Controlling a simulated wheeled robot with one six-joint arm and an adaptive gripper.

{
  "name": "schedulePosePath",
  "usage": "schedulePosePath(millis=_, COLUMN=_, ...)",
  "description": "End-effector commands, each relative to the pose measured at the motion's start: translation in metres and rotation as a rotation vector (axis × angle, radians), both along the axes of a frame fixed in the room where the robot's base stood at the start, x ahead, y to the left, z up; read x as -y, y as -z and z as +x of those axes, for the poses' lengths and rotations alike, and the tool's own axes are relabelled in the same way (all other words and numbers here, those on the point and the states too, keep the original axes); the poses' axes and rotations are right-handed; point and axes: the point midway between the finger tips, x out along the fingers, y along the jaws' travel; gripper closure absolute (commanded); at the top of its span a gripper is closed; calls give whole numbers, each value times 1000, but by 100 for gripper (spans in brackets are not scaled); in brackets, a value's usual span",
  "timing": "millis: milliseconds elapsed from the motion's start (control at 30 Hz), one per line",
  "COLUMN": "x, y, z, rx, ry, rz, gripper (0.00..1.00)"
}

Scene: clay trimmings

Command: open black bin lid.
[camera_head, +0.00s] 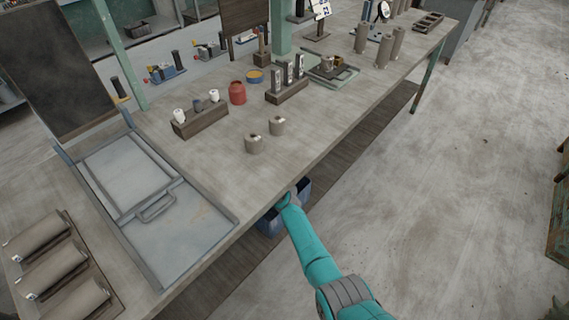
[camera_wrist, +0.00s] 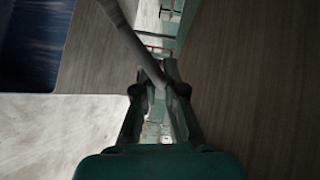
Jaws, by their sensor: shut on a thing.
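A dark blue bin (camera_head: 268,224) stands low under the front edge of the workbench in the head view, partly hidden by the bench and my arm. No clearly black bin lid can be made out. My gripper (camera_head: 289,196) is at the bin's top, just below the bench edge; its fingers are too small to read there. In the wrist view my gripper (camera_wrist: 160,80) is shut on a slim grey bar (camera_wrist: 137,45) that runs up and left from between the fingertips. I cannot tell whether this bar belongs to the bin's lid. A dark blue surface (camera_wrist: 40,45) fills the upper left.
The workbench (camera_head: 330,150) overhangs the bin. On it stand two grey clay pieces (camera_head: 265,135), a red jar (camera_head: 237,92), a wooden holder (camera_head: 200,120) and a grey framed tray (camera_head: 170,235). A dark wooden lower shelf (camera_head: 345,160) runs beneath. The floor at right (camera_head: 470,190) is clear.

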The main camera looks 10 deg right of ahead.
Motion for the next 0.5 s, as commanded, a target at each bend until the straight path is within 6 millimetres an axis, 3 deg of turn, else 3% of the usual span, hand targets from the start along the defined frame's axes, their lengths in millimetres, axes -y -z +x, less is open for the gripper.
schedulePosePath(millis=133, x=1, y=-1, z=0, rx=2, ry=1, rz=-1, gripper=100)
schedulePosePath(millis=200, x=1, y=-1, z=0, rx=1, ry=1, rz=-1, gripper=76)
schedulePosePath(millis=267, x=1, y=-1, z=0, rx=1, ry=1, rz=0, gripper=65)
schedulePosePath(millis=500, x=0, y=0, z=0, rx=0, ry=0, rz=0, gripper=65)
